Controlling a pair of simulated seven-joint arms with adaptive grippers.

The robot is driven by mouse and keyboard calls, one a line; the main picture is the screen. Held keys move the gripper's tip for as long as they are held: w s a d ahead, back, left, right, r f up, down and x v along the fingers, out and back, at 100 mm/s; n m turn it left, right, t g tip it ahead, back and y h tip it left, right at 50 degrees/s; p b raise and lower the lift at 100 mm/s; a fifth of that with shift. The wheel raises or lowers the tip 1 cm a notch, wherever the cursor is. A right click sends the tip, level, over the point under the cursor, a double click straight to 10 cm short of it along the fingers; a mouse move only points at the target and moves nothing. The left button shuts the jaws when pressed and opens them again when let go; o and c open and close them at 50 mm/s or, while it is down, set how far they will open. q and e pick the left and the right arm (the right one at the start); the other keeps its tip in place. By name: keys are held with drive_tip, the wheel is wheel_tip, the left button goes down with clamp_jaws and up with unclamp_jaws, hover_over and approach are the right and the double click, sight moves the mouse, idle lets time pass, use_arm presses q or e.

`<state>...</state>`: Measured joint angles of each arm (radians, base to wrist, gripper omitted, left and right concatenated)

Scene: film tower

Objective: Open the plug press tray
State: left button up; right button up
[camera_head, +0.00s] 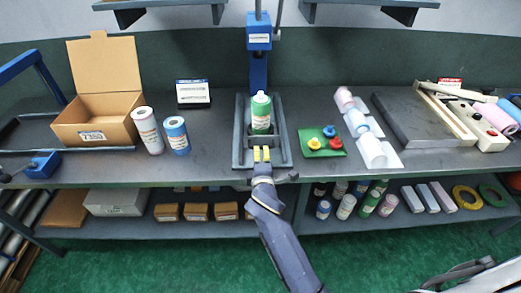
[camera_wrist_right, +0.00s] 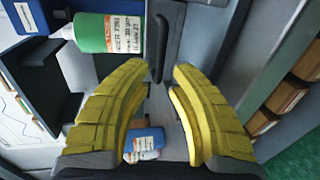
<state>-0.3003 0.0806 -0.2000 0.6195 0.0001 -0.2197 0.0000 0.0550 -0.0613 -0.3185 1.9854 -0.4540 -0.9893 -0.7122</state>
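The plug press (camera_head: 259,70) stands at the back centre of the bench, with a blue column. Its grey tray (camera_head: 283,150) lies at its foot. My right gripper (camera_head: 262,154), with yellow fingers, is at the tray's front edge. In the right wrist view my right gripper (camera_wrist_right: 160,72) is open and empty. My left gripper is not in view.
Left of the press are an open cardboard box (camera_head: 97,118), a pink roll (camera_head: 147,130) and a blue roll (camera_head: 176,135). Right are a green plate with coloured knobs (camera_head: 320,144) and pale rolls (camera_head: 357,122). A lower shelf (camera_head: 230,228) holds boxes and rolls.

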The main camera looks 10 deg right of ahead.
drive_tip(key=v, duration=0.6)
drive_tip(key=shift+s, duration=0.3)
drive_tip(key=shift+a+r, duration=0.1)
drive_tip(key=shift+a, duration=0.05)
drive_tip(key=s+d+f+m+g+h, duration=0.1)
drive_tip(key=s+d+f+m+g, duration=0.2)
drive_tip(key=s+d+f, duration=0.45)
drive_tip(key=s+d+f+m+g, duration=0.25)
drive_tip(key=s+d, duration=0.25)
drive_tip(key=s, duration=0.5)
drive_tip(key=s+d+f+m+g+h, duration=0.1)
drive_tip(key=s+d+f+m+g, duration=0.25)
drive_tip(key=s+d, duration=0.4)
drive_tip(key=s+a+f+g+y, duration=0.1)
drive_tip(key=s+a+f, duration=0.15)
drive_tip(key=f, duration=0.85)
drive_tip(key=s+a+f+y, duration=0.1)
drive_tip(key=a+f, duration=0.2)
drive_tip(key=f, duration=0.7)
drive_tip(key=s+a+f+g+y, duration=0.1)
drive_tip(key=a+f, duration=0.1)
drive_tip(key=f, duration=0.9)
drive_tip(key=s+f+m+g+y, duration=0.2)
drive_tip(key=s+f+m+g, duration=0.1)
drive_tip(key=s+f, duration=1.7)
drive_tip(key=shift+s, duration=0.95)
